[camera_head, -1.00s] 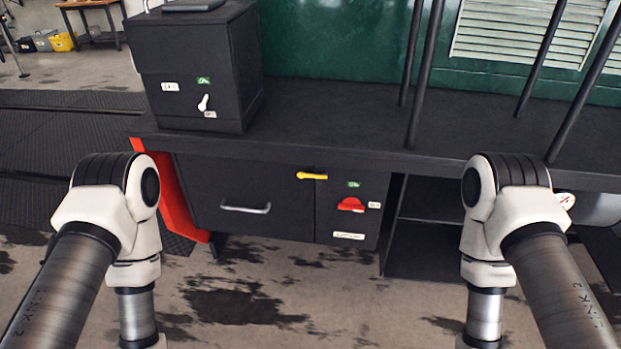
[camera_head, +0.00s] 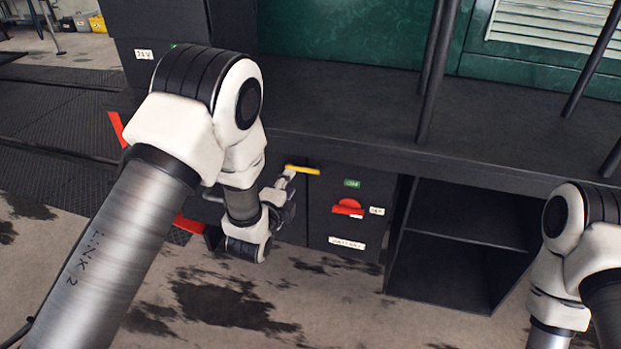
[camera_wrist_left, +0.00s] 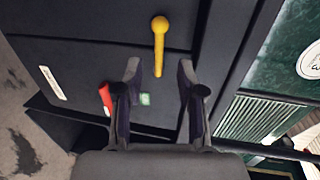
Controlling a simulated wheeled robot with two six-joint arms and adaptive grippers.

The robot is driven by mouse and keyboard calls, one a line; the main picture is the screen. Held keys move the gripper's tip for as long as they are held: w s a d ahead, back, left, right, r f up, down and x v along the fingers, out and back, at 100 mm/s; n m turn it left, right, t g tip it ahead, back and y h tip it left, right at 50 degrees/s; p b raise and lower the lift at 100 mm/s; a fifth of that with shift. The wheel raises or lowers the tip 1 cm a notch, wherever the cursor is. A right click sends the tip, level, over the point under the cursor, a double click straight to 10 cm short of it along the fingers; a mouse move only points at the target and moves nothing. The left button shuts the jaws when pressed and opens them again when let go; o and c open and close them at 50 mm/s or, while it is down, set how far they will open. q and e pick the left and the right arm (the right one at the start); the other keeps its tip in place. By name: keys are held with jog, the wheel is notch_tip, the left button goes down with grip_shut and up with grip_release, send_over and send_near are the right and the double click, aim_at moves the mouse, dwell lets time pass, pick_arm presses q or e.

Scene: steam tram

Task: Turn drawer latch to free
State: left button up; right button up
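The yellow drawer latch (camera_head: 303,170) lies roughly level near the top of the dark cabinet front, at the seam between the drawer and the small compartment. It also shows in the left wrist view (camera_wrist_left: 158,45), its round end farther away and its bar pointing towards my gripper. My left gripper (camera_wrist_left: 158,72) is open, with one finger on each side of the bar's free end, and I see no clear contact. In the head view my left gripper (camera_head: 286,182) is small, beside the latch, and my arm hides most of the drawer. My right gripper is out of view.
A red handle (camera_head: 347,208) and a green label (camera_head: 352,183) are on the compartment right of the latch. An open shelf (camera_head: 465,214) is farther right. The bench top (camera_head: 360,120) overhangs the front and carries upright dark posts (camera_head: 432,80).

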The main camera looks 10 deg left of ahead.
aim_at(298, 170)
pick_arm(q)
jog(key=w, duration=0.3)
jog(key=w+f, duration=0.1)
jog(key=w, duration=0.3)
jog(key=shift+f, duration=0.2)
jog(key=shift+s, duration=0.1)
jog(key=shift+d, duration=0.1)
grip_shut()
